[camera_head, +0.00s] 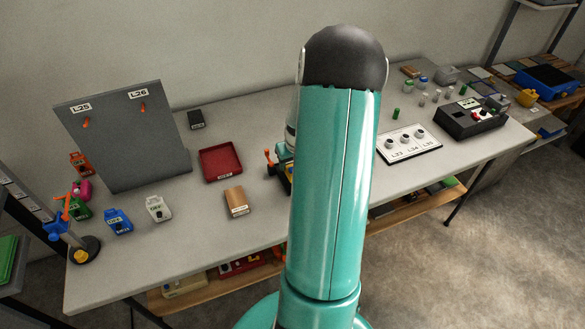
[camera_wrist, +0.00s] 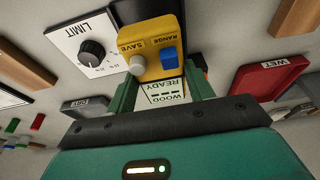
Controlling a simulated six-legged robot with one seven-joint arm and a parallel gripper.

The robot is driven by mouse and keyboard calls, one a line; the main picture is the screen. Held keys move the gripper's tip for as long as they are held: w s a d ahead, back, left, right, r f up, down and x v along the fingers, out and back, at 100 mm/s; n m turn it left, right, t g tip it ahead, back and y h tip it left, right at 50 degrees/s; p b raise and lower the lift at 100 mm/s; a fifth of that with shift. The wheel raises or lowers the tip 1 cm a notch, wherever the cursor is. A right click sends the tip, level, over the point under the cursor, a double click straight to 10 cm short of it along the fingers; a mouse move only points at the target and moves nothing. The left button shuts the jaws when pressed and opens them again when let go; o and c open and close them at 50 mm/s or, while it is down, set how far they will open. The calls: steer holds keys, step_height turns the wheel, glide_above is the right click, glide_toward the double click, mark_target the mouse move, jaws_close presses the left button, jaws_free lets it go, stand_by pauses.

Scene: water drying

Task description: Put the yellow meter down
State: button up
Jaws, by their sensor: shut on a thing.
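The yellow meter (camera_wrist: 150,47) is in the wrist view with a white knob, a blue button, the words SAVE and RANGE, and a pale screen reading WOOD and READY. My gripper (camera_wrist: 163,92) is shut on it, with a green finger on each side. The table surface lies behind the meter; I cannot tell whether they touch. In the head view my teal arm hides the gripper and most of what is behind it. A bit of yellow and blue with an orange part (camera_head: 269,156) shows at the arm's left edge; I cannot tell what it is.
In the wrist view, a white LIMIT panel (camera_wrist: 75,38) is left of the meter, a red WET tray (camera_wrist: 246,80) right, and a grey DRY tray (camera_wrist: 72,108) lower left. The head view shows a wooden block (camera_head: 236,197) and a grey upright board (camera_head: 115,155).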

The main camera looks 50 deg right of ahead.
steer(key=shift+f, duration=1.5)
steer(key=shift+f, duration=0.2)
steer(key=o, duration=1.2)
steer(key=shift+r, duration=0.1)
